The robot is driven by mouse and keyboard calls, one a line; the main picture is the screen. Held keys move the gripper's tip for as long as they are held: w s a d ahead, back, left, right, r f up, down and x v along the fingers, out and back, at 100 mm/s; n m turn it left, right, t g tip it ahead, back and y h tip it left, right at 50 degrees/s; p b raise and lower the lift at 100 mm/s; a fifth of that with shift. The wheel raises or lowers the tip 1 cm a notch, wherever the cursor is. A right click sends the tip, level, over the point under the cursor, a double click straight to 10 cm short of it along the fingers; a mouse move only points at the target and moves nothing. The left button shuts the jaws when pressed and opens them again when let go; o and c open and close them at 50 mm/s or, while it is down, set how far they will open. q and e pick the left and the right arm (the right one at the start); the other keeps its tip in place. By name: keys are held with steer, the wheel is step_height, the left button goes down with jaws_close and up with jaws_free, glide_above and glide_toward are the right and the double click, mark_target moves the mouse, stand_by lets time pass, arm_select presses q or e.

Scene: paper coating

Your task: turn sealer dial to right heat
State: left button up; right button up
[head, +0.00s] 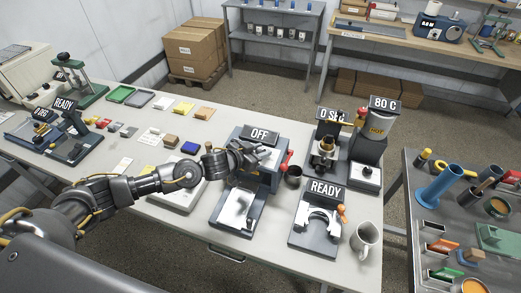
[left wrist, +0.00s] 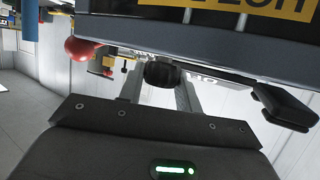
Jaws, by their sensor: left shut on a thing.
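The sealer (head: 268,180) is a blue-grey machine in the middle of the table, with a sign reading "OFF" (head: 260,135) on top. My left gripper (head: 262,155) is at the upper front of the sealer. In the left wrist view a dark ribbed dial (left wrist: 161,73) sits between the two fingers of my left gripper (left wrist: 160,88), which is shut on it. The dial's setting marks are mostly hidden; only a few upside-down letters show beside it. My right gripper is not in view.
A red-handled lever (head: 286,160) is at the sealer's right side. Small coloured blocks lie on the table's left half.

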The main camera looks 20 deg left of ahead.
arm_select(q)
steer(key=m+g+h+b, duration=0.1)
steer(key=m+g+h, duration=0.1)
steer(key=shift+f+m, duration=0.15)
steer(key=shift+m, duration=0.25)
steer(key=shift+m+g+h+b, duration=0.4)
steer(key=shift+m+h, duration=0.2)
steer(key=shift+h, duration=0.2)
steer(key=o, duration=1)
steer(key=b+v, duration=0.3)
steer(key=v, duration=0.8)
steer(key=shift+w, duration=0.15)
